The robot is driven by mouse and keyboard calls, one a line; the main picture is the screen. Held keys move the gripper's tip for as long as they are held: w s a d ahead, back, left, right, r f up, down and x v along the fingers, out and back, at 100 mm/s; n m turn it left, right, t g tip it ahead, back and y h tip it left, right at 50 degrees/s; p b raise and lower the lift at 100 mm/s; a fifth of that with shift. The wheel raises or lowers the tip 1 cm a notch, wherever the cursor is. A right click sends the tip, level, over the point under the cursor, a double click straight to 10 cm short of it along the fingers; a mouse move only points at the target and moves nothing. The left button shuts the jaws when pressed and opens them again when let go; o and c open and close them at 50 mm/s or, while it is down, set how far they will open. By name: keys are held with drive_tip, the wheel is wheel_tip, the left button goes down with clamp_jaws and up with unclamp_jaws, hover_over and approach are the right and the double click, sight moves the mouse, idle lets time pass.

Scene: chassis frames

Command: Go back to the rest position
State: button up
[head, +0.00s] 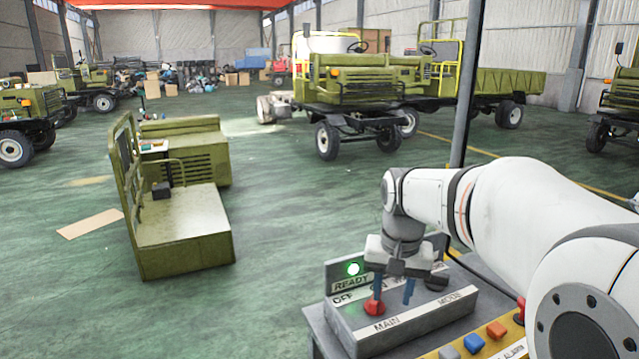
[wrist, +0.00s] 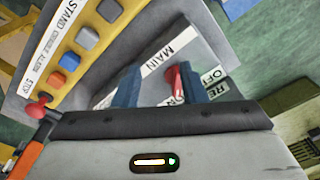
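My gripper (head: 392,298) hangs low over the grey control box (head: 405,322) at the lower right of the head view. Its two blue fingers are apart, so it is open. In the wrist view the red MAIN switch handle (wrist: 174,84) shows between the fingers (wrist: 160,66), closer to the right one; I cannot tell whether they touch. In the head view the red handle (head: 375,307) is just below the left finger. The OFF and ON labels are partly hidden by the gripper.
A black knob (head: 437,281) sits by the MODE label. A yellow panel with orange (head: 496,330), blue and grey buttons stands in front, with a red mushroom button (wrist: 38,106) beside it. A pole (head: 465,90) rises behind my arm. Green floor lies open to the left, with vehicles beyond.

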drive_tip(key=s+f+n, duration=0.1)
drive_tip(key=s+f, duration=0.2)
drive_tip(key=s, duration=0.5)
drive_tip(key=s+f+n+t, duration=0.1)
drive_tip(key=s+f+n, duration=0.1)
drive_tip(key=s, duration=0.6)
drive_tip(key=shift+s+d+f+t, duration=0.2)
drive_tip(key=shift+d+f+t, duration=0.15)
drive_tip(key=shift+f, duration=0.15)
